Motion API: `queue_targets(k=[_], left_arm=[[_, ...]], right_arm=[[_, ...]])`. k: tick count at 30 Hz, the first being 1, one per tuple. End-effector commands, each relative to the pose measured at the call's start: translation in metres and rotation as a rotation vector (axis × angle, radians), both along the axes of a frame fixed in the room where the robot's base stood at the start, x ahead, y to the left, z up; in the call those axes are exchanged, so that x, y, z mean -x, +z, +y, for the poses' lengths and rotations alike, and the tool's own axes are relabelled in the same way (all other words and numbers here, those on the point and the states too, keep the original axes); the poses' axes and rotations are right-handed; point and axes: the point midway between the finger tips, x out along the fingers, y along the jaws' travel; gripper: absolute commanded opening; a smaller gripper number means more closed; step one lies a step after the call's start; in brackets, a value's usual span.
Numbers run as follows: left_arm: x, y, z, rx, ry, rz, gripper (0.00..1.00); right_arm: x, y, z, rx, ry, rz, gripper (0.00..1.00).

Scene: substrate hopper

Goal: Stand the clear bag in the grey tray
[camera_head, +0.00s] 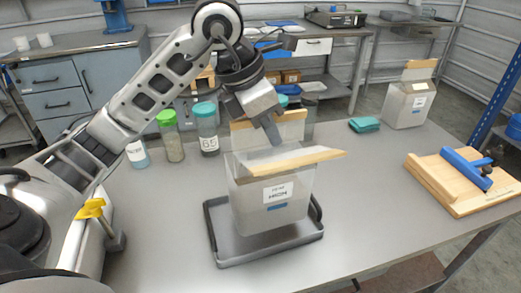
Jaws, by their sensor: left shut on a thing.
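The clear bag (262,217) is a see-through, box-shaped bag with a white label, upright, with two light wood-coloured strips at its top. It is over the grey tray (231,260), a low tray with a dark raised rim, within its outline. I cannot tell whether its bottom touches the tray floor. My left gripper (275,140) points down at the bag's top between the strips and is shut on it; the exact grip is partly hidden. My right gripper is not in view.
Behind the bag stand a green-lidded jar (172,143) and a teal-lidded jar (207,137). A second bag (408,104) stands at the back right, near a folded teal cloth (364,124). A wooden board with a blue bar (462,184) lies at the right. The front right table is clear.

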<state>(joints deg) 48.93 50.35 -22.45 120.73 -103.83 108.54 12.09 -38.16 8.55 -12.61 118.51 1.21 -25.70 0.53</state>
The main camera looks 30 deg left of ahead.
Motion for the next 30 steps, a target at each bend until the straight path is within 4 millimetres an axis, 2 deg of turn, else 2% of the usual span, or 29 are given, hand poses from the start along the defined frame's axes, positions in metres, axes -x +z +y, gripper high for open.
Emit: queue_targets(k=[3, 6, 11, 18, 30], left_arm=[[-0.004, -0.015, 0.013, 0.001, 0.004, -0.003, 0.00], [-0.007, -0.021, 0.019, 0.002, 0.003, -0.006, 0.00], [-0.009, -0.030, 0.025, 0.002, 0.003, -0.006, 0.00], [-0.009, -0.057, 0.025, 0.003, 0.000, -0.005, 0.00], [-0.009, -0.063, 0.025, 0.002, 0.001, -0.009, 0.00]], right_arm=[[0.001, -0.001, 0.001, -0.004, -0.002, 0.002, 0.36], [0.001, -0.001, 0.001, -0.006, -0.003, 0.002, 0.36], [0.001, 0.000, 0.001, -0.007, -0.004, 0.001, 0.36], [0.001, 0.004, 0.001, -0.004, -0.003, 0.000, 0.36], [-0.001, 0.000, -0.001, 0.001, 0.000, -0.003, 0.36]])
